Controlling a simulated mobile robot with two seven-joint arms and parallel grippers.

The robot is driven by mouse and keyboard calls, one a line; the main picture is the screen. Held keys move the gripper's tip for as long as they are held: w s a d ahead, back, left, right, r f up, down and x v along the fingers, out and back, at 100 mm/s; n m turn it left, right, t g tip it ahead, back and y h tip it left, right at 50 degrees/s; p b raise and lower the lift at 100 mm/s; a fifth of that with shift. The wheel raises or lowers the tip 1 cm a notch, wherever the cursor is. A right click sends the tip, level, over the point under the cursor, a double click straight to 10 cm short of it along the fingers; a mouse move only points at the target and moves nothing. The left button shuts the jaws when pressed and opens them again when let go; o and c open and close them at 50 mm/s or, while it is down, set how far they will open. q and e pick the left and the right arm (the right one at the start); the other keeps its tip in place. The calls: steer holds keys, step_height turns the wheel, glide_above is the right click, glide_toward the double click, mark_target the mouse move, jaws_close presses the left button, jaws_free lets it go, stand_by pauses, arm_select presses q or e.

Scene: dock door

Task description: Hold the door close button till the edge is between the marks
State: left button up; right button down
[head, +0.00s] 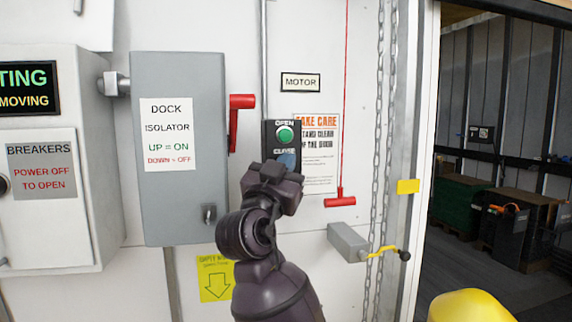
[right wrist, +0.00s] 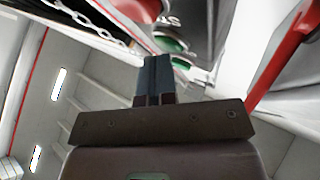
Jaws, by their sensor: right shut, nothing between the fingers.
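A dark control box (head: 269,136) on the wall carries a green button (head: 285,134) under the label OPEN. The label CLOSE (head: 284,152) shows below it. The button under CLOSE is hidden behind my right gripper (head: 287,161), which is shut and empty in front of the lower box. In the right wrist view the shut fingertips (right wrist: 157,60) point toward the box, near a green button (right wrist: 171,44); contact cannot be told. A yellow mark (head: 408,186) is on the door frame at right. The doorway stands open; I cannot make out the door's edge. My left gripper is not in view.
The grey dock isolator (head: 182,215) with a red lever (head: 236,122) is left of the box. A red pull handle (head: 340,201), a hanging chain (head: 380,120) and a grey crank box (head: 349,241) are right. A yellow rounded object (head: 470,307) is at bottom right.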

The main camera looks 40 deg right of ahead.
steer(key=shift+s, duration=0.1)
stand_by(0.4)
steer(key=shift+s+a, duration=0.4)
steer(key=shift+s, duration=0.2)
steer(key=shift+s+a, duration=0.4)
steer(key=shift+s, duration=0.35)
steer(key=shift+s+a, duration=0.4)
steer(key=shift+s, duration=0.3)
steer(key=shift+s+a, duration=0.4)
steer(key=shift+s, duration=0.35)
steer(key=shift+f, duration=0.1)
